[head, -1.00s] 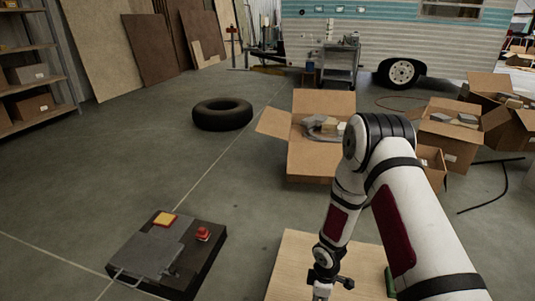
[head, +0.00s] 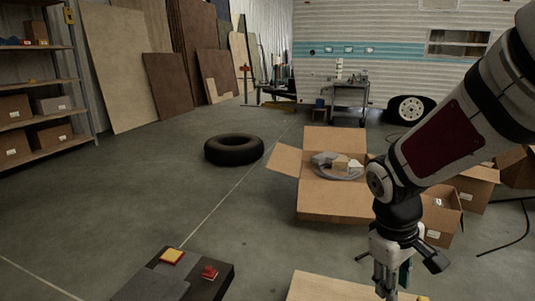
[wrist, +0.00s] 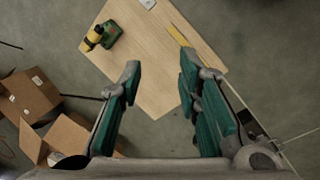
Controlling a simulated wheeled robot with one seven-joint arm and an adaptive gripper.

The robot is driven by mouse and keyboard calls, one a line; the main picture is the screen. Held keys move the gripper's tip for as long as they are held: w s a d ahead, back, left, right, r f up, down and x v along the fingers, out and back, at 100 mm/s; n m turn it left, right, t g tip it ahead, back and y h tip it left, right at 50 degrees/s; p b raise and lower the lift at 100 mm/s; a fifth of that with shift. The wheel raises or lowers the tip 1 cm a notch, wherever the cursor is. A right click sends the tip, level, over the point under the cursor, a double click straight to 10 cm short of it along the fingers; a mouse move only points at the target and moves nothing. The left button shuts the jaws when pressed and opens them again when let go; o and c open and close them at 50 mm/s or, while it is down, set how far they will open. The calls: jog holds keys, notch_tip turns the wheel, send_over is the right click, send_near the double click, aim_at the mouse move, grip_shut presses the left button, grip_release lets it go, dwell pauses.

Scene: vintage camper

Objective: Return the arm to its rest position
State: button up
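My arm comes in from the upper right of the head view and bends at a dark joint. Below it my gripper (head: 390,292) hangs pointing down, over the right part of a pale wooden tabletop (head: 325,287); its lower end is cut off by the frame. In the wrist view my gripper (wrist: 160,66) has its two green-padded fingers spread wide with nothing between them. The wooden top (wrist: 150,70) lies below, apart from the fingers.
A green and yellow tool (wrist: 103,37) and a yellow strip (wrist: 178,37) lie on the tabletop. An open cardboard box (head: 335,203) stands behind it, with more boxes (head: 473,188) at right. A tyre (head: 234,150) and dark control box (head: 190,277) are left, with clear floor between.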

jog(key=s+a+r+m+y, duration=0.1)
jog(key=s+a+r+m, duration=0.3)
jog(key=s, duration=0.8)
jog(key=s+a+r+m+y, duration=0.15)
jog(key=s+r, duration=0.45)
jog(key=s, duration=0.6)
notch_tip(320, 180, up, 40)
jog(key=t+p, duration=0.3)
jog(key=p, duration=3.5)
jog(key=shift+w+d+f+t+p, duration=0.15)
jog(key=shift+d+f+t+p, duration=0.15)
jog(key=shift+d+t, duration=0.1)
